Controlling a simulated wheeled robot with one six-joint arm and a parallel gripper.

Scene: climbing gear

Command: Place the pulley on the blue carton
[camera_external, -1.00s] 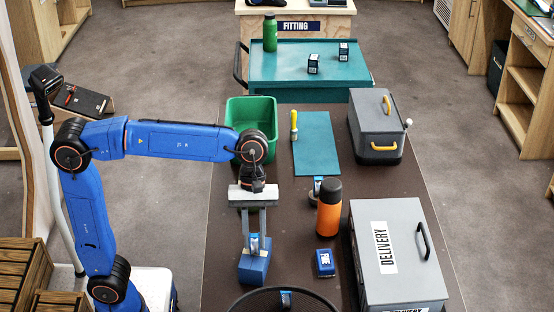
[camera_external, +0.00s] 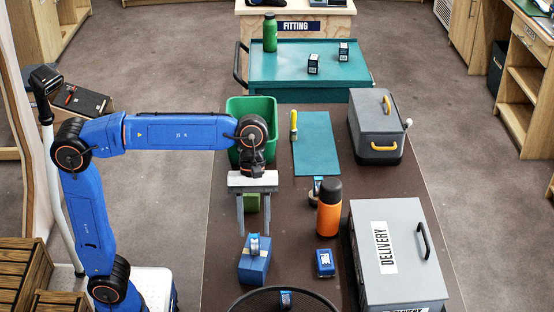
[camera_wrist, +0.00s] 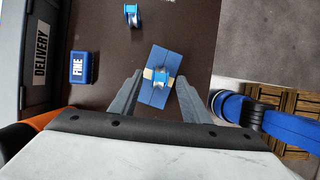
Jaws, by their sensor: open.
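The blue carton (camera_external: 254,267) stands on the dark table near its front left, with a strip of tan tape across its top. A pulley (camera_external: 254,244) with blue sides and a silver middle rests on top of the carton. In the wrist view the pulley (camera_wrist: 160,77) sits near the middle of the carton (camera_wrist: 153,95). My gripper (camera_external: 254,233) is open and empty, its fingers pointing down above and just behind the carton. In the wrist view the fingers (camera_wrist: 158,85) are spread on either side of the pulley, clear of it.
A small blue box (camera_external: 325,263), an orange bottle (camera_external: 329,208) and a grey delivery case (camera_external: 400,250) stand right. A green bin (camera_external: 240,157) is behind my gripper.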

